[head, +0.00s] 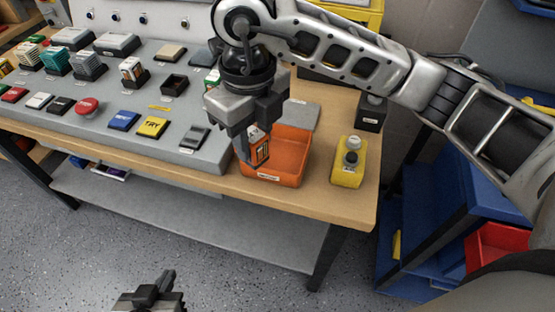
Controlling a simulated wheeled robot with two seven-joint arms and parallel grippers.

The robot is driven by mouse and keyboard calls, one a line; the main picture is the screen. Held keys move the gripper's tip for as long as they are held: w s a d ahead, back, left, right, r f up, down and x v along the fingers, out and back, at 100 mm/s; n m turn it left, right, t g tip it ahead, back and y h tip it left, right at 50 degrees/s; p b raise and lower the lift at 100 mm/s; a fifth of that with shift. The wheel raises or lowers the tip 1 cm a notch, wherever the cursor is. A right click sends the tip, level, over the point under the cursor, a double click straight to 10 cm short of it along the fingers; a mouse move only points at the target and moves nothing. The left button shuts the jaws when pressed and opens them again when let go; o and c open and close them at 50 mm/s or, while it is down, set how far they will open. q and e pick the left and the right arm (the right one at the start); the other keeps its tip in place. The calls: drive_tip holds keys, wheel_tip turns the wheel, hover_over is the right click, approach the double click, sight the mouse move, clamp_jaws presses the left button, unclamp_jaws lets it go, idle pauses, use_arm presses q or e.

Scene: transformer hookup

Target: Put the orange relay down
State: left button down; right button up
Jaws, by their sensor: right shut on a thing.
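My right gripper (248,145) points down over the orange tray (290,162) on the workbench. It is shut on the orange relay (261,150), a small block with an orange face and dark and white markings. The relay is partly hidden by a finger. It is at the left part of the tray opening; I cannot tell whether it touches the tray floor. My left gripper (156,290) is at the bottom edge of the view, over the floor and away from the bench. Its finger gap is not clear.
A grey sloped panel (205,160) with several coloured modules and a red button (87,106) fills the bench to the left. A blue cart (400,240) with a red bin (497,245) stands at the right.

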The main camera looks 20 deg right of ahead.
drive_tip(key=a+m, duration=0.3)
drive_tip(key=m, duration=1)
approach(276, 162)
drive_tip(key=shift+s+a+f, duration=0.2)
drive_tip(key=shift+s+a, duration=0.05)
drive_tip(key=shift+a, duration=0.05)
drive_tip(key=f, duration=0.3)
drive_tip(key=shift+w+d+f+p, duration=0.1)
drive_tip(key=shift+w+d+p, duration=0.05)
drive_tip(key=shift+d+p, duration=0.2)
drive_tip(key=shift+a+f, duration=0.1)
drive_tip(key=shift+f, duration=0.25)
drive_tip(key=shift+f, duration=0.15)
